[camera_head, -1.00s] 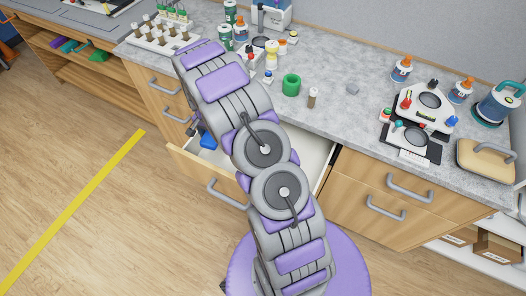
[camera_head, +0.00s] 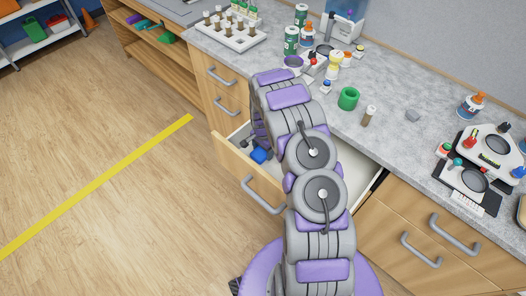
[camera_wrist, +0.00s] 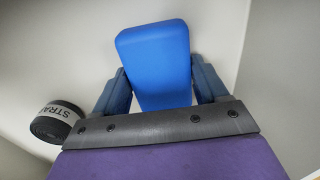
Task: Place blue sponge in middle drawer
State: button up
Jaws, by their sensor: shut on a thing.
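The blue sponge (camera_wrist: 158,62) is between the two fingers of my gripper (camera_wrist: 160,88) in the wrist view. My gripper is shut on it, one finger on each side. In the head view the sponge (camera_head: 260,155) shows as a small blue patch at the left end of an open drawer (camera_head: 356,160). The drawer has pale inner walls and a wooden front. My arm hangs down over the drawer and hides much of its inside and most of the gripper. Whether the sponge touches the drawer floor I cannot tell.
A dark roll with a white label reading "STRA" (camera_wrist: 58,122) lies left of my gripper in the wrist view.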

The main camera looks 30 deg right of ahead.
jog(key=shift+f, duration=0.25)
jog(key=o, duration=1)
jog(key=shift+r, duration=0.1)
